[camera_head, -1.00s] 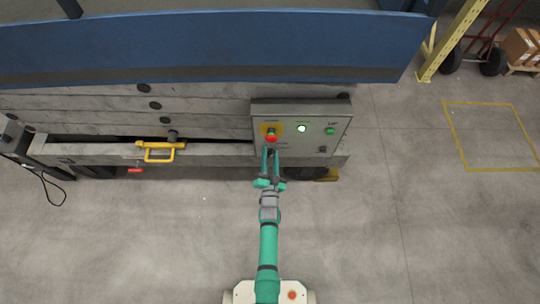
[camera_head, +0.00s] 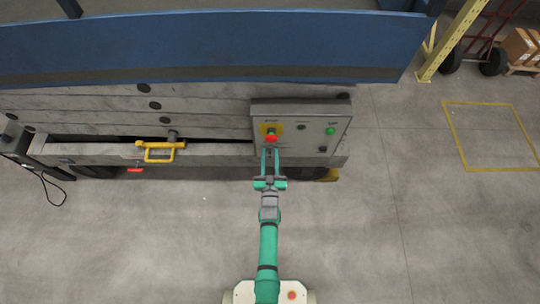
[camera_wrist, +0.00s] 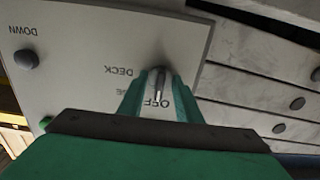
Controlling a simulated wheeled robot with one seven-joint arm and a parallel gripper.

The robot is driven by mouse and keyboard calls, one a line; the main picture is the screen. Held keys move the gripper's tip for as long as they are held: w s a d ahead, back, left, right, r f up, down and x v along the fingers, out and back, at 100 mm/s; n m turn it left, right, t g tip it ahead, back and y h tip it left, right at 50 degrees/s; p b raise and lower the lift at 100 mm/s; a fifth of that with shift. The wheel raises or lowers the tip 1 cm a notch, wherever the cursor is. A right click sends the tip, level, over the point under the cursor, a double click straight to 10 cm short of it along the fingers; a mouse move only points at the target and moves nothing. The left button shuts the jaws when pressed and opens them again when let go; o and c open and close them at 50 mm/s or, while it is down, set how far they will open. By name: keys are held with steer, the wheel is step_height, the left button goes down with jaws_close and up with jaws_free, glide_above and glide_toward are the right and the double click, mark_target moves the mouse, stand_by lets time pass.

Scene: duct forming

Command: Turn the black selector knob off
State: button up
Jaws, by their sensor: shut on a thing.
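The black selector knob (camera_wrist: 158,78) shows in the wrist view between my fingers, on a pale grey control panel (camera_wrist: 95,35). The panel also shows in the head view (camera_head: 300,113). My gripper (camera_wrist: 159,90) is shut on the knob; it also shows in the head view (camera_head: 270,155) at the panel's lower left. The knob's light pointer line lies toward the "OFF" lettering. The "DECK" lettering is to its left, and another label is partly hidden by a finger. In the head view my fingers hide most of the knob.
A red button (camera_head: 271,138) on a yellow plate sits just above the knob. A dark indicator lamp (camera_head: 301,127), a green button (camera_head: 330,131) and a black button (camera_head: 322,149) are to the right. A yellow handle (camera_head: 160,151) juts out at left.

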stand_by(0.3)
steer(key=o, duration=1)
steer(key=shift+o, duration=0.2)
steer(key=s, duration=1.1)
